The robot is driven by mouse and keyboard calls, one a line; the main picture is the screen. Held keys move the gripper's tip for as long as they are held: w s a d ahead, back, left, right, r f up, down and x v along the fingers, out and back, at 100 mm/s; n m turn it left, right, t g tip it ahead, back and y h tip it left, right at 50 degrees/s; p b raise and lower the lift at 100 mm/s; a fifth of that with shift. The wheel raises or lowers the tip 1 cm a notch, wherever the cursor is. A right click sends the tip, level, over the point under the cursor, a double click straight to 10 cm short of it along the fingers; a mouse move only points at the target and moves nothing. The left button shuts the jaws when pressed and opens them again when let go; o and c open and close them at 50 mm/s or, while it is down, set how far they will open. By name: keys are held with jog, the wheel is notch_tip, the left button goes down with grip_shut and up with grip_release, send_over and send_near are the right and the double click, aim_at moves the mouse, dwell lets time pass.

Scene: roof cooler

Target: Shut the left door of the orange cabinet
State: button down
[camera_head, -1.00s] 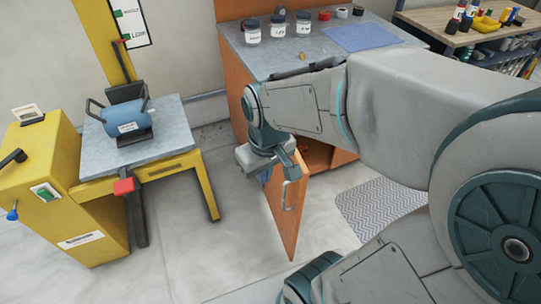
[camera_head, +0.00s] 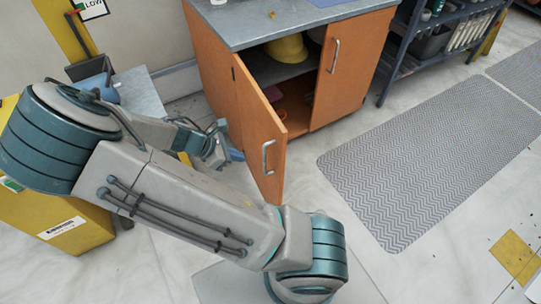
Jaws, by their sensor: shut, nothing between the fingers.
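The orange cabinet (camera_head: 215,85) stands at the upper middle under a grey top. Its left door (camera_head: 261,137) is swung wide open toward me, with a metal handle (camera_head: 268,156) near its free edge. The right door (camera_head: 347,68) is closed, with its own handle.
A yellow hard hat (camera_head: 287,48) sits on the cabinet's upper shelf. A grey patterned mat (camera_head: 430,160) lies on the floor at right. A dark shelf unit (camera_head: 440,40) stands at the upper right. A yellow machine (camera_head: 75,228) is at left, near my arm.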

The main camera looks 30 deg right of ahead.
send_near(279, 157)
notch_tip(279, 157, down, 5)
jog(key=d, duration=0.2)
jog(key=shift+s+d+n+h+b, duration=0.1)
jog(key=shift+d+n+h+b, duration=0.1)
jog(key=shift+d, duration=0.2)
jog(key=shift+s+d+n+h+b, duration=0.1)
jog(key=shift+s+d+n, duration=0.1)
jog(key=shift+d, duration=0.25)
